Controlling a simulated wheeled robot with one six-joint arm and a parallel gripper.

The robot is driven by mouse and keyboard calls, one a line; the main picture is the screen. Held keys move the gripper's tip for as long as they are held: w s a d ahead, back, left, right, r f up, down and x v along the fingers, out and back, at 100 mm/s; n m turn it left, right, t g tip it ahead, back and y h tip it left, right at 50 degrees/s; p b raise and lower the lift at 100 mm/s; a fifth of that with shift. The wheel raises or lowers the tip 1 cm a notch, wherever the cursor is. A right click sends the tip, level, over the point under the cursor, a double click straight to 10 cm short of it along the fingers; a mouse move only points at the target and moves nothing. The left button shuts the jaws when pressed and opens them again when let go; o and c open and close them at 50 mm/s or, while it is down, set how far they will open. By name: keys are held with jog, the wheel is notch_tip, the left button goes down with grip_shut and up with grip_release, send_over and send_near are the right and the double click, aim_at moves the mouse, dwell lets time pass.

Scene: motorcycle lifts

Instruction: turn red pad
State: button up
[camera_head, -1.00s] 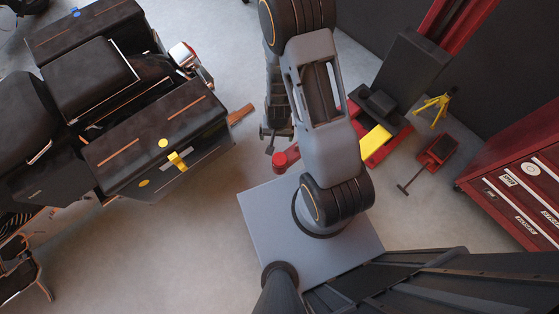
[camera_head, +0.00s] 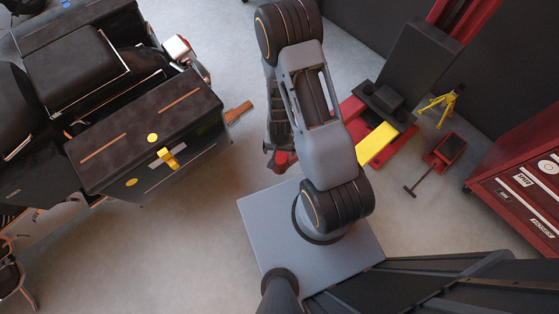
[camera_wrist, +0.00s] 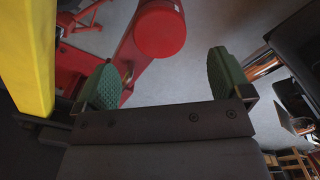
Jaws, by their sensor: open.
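The red pad (camera_wrist: 160,30) is a round red disc on the end of a red lift arm (camera_wrist: 128,62). In the wrist view it lies beyond the fingertips, a little above the gap between them. My gripper (camera_wrist: 166,80) is open, with a green ribbed finger on each side and nothing between them. In the head view my gripper (camera_head: 279,150) covers much of the red pad (camera_head: 287,160), and only part of its red edge shows. I cannot tell the height between them.
A yellow bar (camera_head: 376,144) and the red lift base with a dark column (camera_head: 415,70) stand to the right. A black motorcycle (camera_head: 150,130) is at the left. A yellow stand (camera_head: 440,103) and a red tool cabinet (camera_head: 520,185) are farther right.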

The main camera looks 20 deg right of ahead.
aim_at(280, 157)
notch_tip(280, 157, down, 7)
jog(key=b, duration=0.5)
jog(key=shift+b, duration=0.4)
jog(key=shift+c, duration=0.2)
jog(key=c, duration=0.9)
